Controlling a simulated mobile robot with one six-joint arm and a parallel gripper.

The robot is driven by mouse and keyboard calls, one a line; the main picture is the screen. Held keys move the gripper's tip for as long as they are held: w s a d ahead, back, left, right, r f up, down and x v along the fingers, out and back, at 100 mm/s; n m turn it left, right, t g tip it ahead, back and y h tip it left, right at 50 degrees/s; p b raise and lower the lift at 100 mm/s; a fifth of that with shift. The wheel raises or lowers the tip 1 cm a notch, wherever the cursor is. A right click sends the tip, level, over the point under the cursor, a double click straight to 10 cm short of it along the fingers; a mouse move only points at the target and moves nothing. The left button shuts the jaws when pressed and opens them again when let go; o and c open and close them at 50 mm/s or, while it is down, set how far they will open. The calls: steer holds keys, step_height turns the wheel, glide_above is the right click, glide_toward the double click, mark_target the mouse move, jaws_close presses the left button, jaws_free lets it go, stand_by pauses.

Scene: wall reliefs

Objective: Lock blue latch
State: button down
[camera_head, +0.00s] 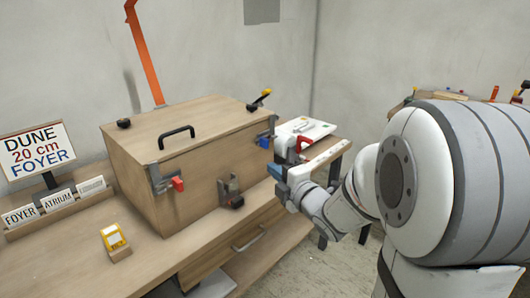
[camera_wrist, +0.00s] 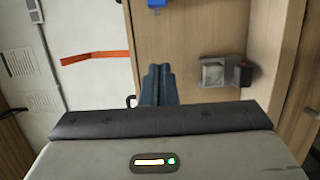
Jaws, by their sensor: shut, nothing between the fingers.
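The blue latch (camera_head: 263,141) is on the right end of the wooden box's front face, beside a grey bracket. Its blue part also shows at the top edge of the wrist view (camera_wrist: 156,3), mostly cut off. My gripper (camera_head: 276,171) is in front of the box's right end, a little below the blue latch in the head view. In the wrist view, its two dark fingers (camera_wrist: 158,85) are shut together with nothing between them. They appear apart from the latch. Whether the latch is locked cannot be told.
The wooden box (camera_head: 190,130) stands on a workbench with its lid down. A red latch (camera_head: 177,183) is on its left front, a grey clasp (camera_head: 230,190) in the middle. A yellow-labelled block (camera_head: 114,240) and signs (camera_head: 38,150) stand left. A white panel (camera_head: 303,130) lies behind my gripper.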

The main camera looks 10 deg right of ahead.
glide_toward(256, 143)
steer(key=a+x, duration=0.1)
steer(key=x, duration=0.4)
steer(key=shift+d+b, duration=0.3)
steer(key=shift+d, duration=0.25)
steer(key=shift+w, duration=0.1)
